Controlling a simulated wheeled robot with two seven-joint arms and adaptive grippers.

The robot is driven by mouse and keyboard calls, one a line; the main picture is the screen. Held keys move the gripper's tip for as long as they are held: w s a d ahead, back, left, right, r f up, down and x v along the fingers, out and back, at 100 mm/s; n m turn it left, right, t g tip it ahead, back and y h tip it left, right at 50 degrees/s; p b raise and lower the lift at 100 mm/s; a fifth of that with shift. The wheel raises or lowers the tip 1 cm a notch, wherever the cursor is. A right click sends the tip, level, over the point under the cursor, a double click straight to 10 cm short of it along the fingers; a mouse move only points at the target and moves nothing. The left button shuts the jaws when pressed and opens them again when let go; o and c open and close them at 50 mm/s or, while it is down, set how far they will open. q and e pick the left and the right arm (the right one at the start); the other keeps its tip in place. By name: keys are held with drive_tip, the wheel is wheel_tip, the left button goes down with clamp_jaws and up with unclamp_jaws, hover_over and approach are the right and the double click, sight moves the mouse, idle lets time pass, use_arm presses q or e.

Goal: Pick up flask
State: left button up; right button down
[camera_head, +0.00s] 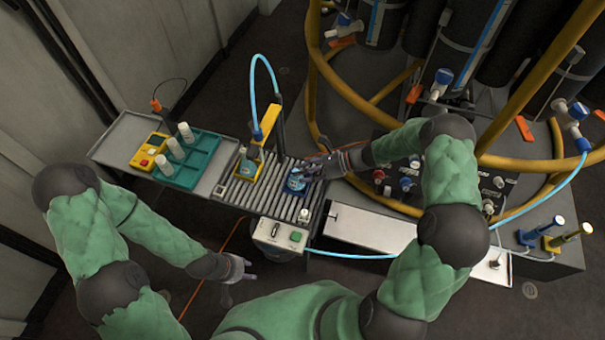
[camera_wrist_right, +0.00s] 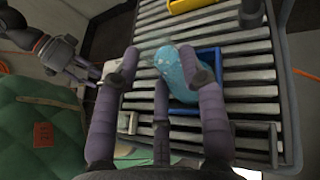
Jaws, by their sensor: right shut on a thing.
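A light blue flask (camera_head: 296,182) sits in a blue holder on the roller conveyor. My right gripper (camera_head: 317,168) reaches it from the right and is shut on it. In the right wrist view the pale blue flask (camera_wrist_right: 177,70) lies between the fingers of my right gripper (camera_wrist_right: 168,75), with the blue frame of the holder (camera_wrist_right: 208,56) around and behind it. A second bluish flask (camera_head: 247,166) stands in a yellow holder further left on the conveyor. My left gripper (camera_head: 238,268) hangs empty below the conveyor, its fingers apart.
The roller conveyor (camera_head: 283,205) joins a grey tray with a green rack (camera_head: 188,165) of white cylinders and a yellow device (camera_head: 150,150). A yellow post with a blue hose (camera_head: 268,120) rises behind the yellow holder. A yellow tubular frame (camera_head: 350,95) stands behind my right arm.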

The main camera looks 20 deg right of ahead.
drive_tip(key=shift+w+r, duration=0.1)
drive_tip(key=shift+r, duration=0.6)
drive_tip(key=shift+s+r+p, duration=0.2)
drive_tip(key=shift+r+p, duration=0.8)
drive_tip(key=shift+r, duration=0.25)
drive_tip(key=s+a+r+p, duration=0.4)
drive_tip(key=s+r+p, duration=0.6)
drive_tip(key=s+r, duration=0.3)
drive_tip(key=shift+a+r, duration=0.15)
drive_tip(key=shift+r, duration=0.3)
